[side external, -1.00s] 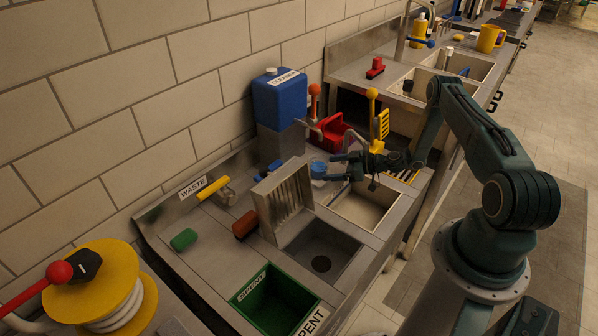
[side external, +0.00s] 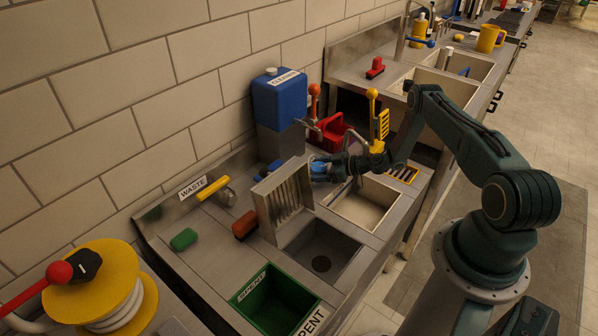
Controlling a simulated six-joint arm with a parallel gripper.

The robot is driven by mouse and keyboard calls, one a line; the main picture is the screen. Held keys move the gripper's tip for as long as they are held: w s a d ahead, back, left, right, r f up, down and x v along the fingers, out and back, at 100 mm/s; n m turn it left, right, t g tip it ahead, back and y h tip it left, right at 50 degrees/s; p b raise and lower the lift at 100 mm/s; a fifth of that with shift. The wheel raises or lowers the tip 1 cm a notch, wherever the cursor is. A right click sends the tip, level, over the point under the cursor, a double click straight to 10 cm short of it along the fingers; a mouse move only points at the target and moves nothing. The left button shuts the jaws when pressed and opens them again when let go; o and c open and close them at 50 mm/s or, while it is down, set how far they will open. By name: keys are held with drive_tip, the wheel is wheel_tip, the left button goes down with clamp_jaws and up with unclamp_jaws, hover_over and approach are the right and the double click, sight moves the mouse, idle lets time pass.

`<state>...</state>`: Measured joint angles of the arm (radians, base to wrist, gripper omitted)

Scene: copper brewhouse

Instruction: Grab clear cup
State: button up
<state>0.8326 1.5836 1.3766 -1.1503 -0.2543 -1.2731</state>
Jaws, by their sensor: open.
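The clear cup (side external: 318,167), bluish and see-through, stands on the steel counter behind the sinks, just right of the upright ribbed metal rack. My gripper (side external: 317,170) is at the cup, its dark fingers reaching in from the right. The fingers are open and seem to lie on either side of the cup. They cover part of it, and I cannot tell whether they touch it.
The ribbed rack (side external: 283,198) stands close on the left. A blue cleaner jug (side external: 279,100) is behind, and a red basket (side external: 331,131) sits behind the gripper. A faucet (side external: 305,124) is near. Sink basins (side external: 366,205) lie in front.

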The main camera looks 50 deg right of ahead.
drive_tip(key=c, duration=1.1)
drive_tip(key=shift+r, duration=0.2)
drive_tip(key=shift+c, duration=0.2)
drive_tip(key=shift+r, duration=0.5)
drive_tip(key=a, duration=0.5)
drive_tip(key=s+a, duration=0.1)
drive_tip(key=a, duration=0.1)
drive_tip(key=shift+s+a+f, duration=0.1)
drive_tip(key=shift+a, duration=0.25)
wheel_tip(320, 180, up, 14)
drive_tip(key=shift+a+f, duration=0.1)
